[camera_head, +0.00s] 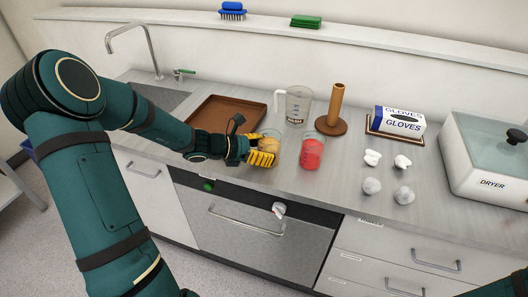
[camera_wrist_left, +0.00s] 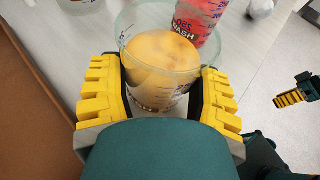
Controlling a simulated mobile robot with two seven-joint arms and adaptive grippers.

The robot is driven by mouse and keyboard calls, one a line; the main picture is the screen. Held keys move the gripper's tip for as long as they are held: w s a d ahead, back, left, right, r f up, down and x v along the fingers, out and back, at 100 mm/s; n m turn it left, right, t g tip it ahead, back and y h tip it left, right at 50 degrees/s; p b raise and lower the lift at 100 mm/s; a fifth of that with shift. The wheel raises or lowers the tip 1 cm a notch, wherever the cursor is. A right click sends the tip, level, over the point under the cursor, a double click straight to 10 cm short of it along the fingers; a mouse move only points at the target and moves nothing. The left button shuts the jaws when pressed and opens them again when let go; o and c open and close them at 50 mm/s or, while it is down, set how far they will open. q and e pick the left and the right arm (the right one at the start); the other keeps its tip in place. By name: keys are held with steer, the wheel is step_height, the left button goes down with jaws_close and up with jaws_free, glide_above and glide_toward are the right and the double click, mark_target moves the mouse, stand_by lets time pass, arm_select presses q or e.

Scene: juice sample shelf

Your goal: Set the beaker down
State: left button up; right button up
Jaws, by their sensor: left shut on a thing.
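My left gripper (camera_head: 262,152) is shut around a clear glass beaker (camera_head: 271,138) of orange liquid near the counter's front edge. In the left wrist view its yellow fingers (camera_wrist_left: 160,100) press on both sides of the beaker (camera_wrist_left: 158,68). The beaker looks upright; I cannot tell whether its base touches the counter. A beaker of red liquid (camera_head: 311,153) stands just to its right and also shows in the left wrist view (camera_wrist_left: 200,18). My right gripper shows small in the left wrist view (camera_wrist_left: 296,96); its opening cannot be made out.
A brown tray (camera_head: 200,112) lies to the left, by the sink. A clear jug (camera_head: 298,106) and a wooden peg stand (camera_head: 336,112) are behind. A glove box (camera_head: 398,121), several crumpled white and grey pieces (camera_head: 372,186) and a dryer (camera_head: 490,184) are to the right.

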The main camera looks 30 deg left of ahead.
arm_select(q)
steer(key=shift+f, duration=0.15)
steer(key=o, duration=1.2)
steer(key=shift+r, duration=0.25)
steer(key=p+v, duration=0.3)
steer(key=v, duration=0.9)
steer(key=shift+f, duration=0.1)
